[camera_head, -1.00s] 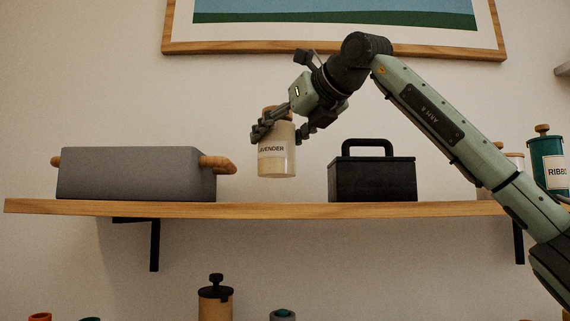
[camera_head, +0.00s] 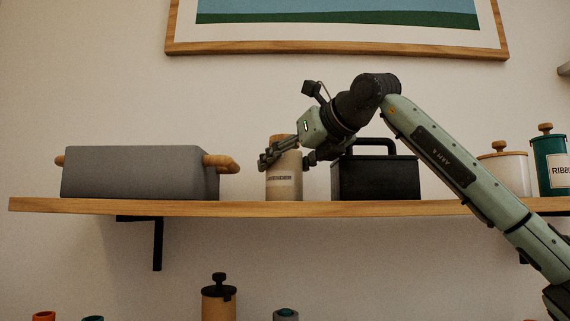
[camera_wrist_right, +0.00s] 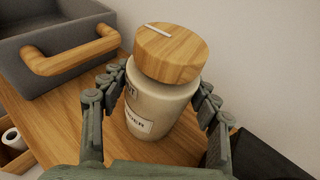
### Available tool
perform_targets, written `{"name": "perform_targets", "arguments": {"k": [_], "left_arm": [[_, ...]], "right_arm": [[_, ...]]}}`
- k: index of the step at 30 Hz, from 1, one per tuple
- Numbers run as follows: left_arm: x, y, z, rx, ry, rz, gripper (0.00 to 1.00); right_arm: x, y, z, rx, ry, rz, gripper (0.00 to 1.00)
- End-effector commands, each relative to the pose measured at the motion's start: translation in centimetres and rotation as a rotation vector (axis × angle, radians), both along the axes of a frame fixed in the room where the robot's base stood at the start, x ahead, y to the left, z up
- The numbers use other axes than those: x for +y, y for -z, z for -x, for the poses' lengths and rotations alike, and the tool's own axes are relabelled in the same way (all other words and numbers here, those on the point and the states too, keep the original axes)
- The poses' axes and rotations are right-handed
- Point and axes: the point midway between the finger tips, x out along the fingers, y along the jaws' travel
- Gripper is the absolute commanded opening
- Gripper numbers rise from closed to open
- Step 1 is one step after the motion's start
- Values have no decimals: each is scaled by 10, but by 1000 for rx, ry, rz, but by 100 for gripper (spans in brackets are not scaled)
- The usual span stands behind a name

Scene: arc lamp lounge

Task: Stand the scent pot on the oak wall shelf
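The scent pot (camera_head: 285,187), a cream jar with a wooden lid and a label reading LAVENDER, is upright with its base at the oak wall shelf (camera_head: 270,209). It also shows in the right wrist view (camera_wrist_right: 160,108), over the shelf's wood. My right gripper (camera_head: 287,157) reaches in from the right with a finger on each side of the pot. In the right wrist view its fingers (camera_wrist_right: 161,88) appear to press on the pot's sides, below the lid. The inner contact is partly hidden. My left gripper is out of view.
A grey box (camera_head: 140,172) with wooden handles stands left of the pot. A black lidded box (camera_head: 375,180) stands close on its right, partly behind my arm. A white canister (camera_head: 510,172) and a teal one (camera_head: 551,168) are farther right. A framed picture (camera_head: 340,48) hangs above.

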Motion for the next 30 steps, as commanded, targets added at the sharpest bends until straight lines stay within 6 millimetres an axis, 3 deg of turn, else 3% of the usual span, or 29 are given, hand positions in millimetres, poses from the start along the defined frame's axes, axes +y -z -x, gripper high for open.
{"name": "perform_targets", "arguments": {"k": [4,16,19,22,30], "left_arm": [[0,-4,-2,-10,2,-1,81],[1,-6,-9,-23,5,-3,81],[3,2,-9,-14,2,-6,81],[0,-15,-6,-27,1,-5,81],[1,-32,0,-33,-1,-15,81]], "right_arm": [[0,0,0,0,0,0,80],[-1,-5,1,0,1,0,80],[-10,-7,12,-4,3,0,80],[-21,-14,30,-4,3,-1,80],[-51,-30,74,-3,3,0,80]]}}
